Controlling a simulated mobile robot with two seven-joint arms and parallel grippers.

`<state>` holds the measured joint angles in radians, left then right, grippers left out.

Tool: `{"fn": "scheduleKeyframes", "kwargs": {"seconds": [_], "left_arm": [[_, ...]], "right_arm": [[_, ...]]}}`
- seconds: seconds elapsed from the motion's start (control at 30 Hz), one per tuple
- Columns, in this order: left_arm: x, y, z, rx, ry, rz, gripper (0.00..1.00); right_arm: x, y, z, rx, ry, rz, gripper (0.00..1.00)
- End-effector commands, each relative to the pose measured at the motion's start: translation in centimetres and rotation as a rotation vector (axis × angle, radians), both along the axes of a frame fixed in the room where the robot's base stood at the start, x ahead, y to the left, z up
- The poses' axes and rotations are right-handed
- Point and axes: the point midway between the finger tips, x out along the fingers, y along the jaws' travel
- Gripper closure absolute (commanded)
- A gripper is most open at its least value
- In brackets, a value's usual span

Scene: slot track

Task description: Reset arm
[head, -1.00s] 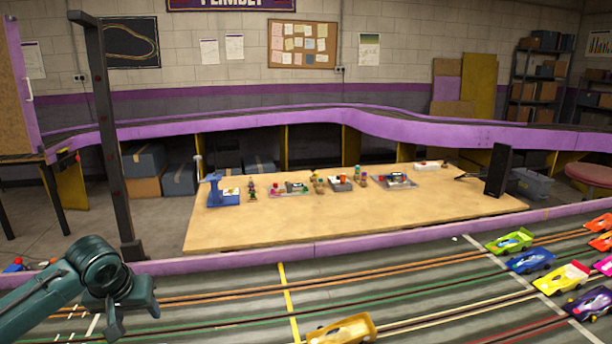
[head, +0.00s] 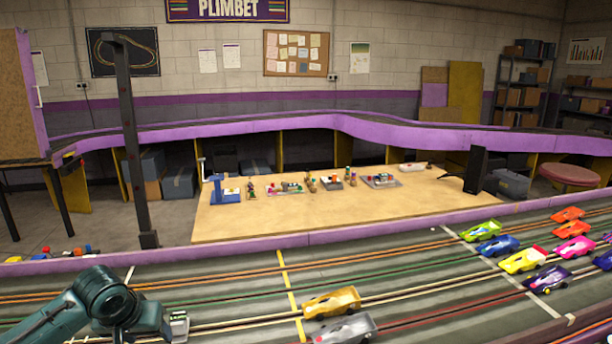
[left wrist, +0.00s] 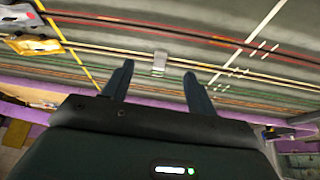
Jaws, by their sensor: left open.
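My left gripper (head: 152,318) is low at the left in the head view, over the near lanes of the slot track (head: 230,312). In the left wrist view the left gripper (left wrist: 158,78) is open, its two dark fingers well apart with nothing held. A small silvery-grey block (left wrist: 160,62) lies on the track, beyond the gap between the fingertips. A small pale object (head: 179,326) shows right beside the gripper in the head view, partly cut off by it. My right gripper is in neither view.
A gold car (head: 332,303) and a silver car (head: 345,329) stand on the track to the right of the gripper. Several coloured cars (head: 523,260) stand farther right. Behind the purple edge is a wooden table (head: 330,211) with small parts.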

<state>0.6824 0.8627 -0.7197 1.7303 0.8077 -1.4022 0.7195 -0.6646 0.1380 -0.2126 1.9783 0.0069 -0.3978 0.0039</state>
Motion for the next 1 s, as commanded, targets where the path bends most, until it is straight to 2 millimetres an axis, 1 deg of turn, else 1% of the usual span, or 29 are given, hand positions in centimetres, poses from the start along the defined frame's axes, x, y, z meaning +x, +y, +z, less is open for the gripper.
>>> {"fn": "scheduleKeyframes", "kwargs": {"seconds": [0.03,0.17,0.27,0.3,0.37,0.4,0.47,0.5,0.57,0.6,0.7,0.8,0.9,1.0], "left_arm": [[-0.4,-1.5,-1.8,-0.016,-0.009,-0.042,0.42],[-1.6,-5.2,-5.5,-0.059,-0.055,-0.149,0.42],[-3.1,-8.5,-8.5,-0.099,-0.102,-0.232,0.42],[-4.0,-9.8,-9.7,-0.120,-0.127,-0.265,0.42],[-5.4,-12.0,-11.5,-0.149,-0.169,-0.311,0.42],[-6.6,-13.3,-12.6,-0.169,-0.200,-0.338,0.42],[-8.2,-15.0,-14.0,-0.190,-0.250,-0.368,0.42],[-9.4,-15.9,-14.7,-0.201,-0.282,-0.382,0.42],[-11.2,-16.9,-15.8,-0.211,-0.330,-0.395,0.42],[-12.5,-17.5,-16.4,-0.213,-0.363,-0.400,0.42],[-15.7,-18.2,-17.6,-0.195,-0.439,-0.397,0.42],[-18.5,-18.0,-18.2,-0.150,-0.497,-0.388,0.42],[-20.7,-17.4,-18.6,-0.100,-0.531,-0.382,0.42],[-22.0,-17.0,-18.6,-0.063,-0.552,-0.379,0.42]], "right_arm": [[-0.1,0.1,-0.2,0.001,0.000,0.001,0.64],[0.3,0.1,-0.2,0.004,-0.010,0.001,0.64],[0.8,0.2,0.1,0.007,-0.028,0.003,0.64],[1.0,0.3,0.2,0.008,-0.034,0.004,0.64],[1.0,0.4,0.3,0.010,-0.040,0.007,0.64],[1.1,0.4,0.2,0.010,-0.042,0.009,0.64],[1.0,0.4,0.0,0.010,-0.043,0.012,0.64],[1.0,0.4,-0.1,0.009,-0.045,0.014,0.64],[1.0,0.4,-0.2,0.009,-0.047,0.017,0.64],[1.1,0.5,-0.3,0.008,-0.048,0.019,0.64],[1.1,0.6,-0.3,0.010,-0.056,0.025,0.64],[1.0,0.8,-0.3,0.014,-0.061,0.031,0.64],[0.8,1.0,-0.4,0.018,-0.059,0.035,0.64],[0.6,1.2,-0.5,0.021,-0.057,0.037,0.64]]}}
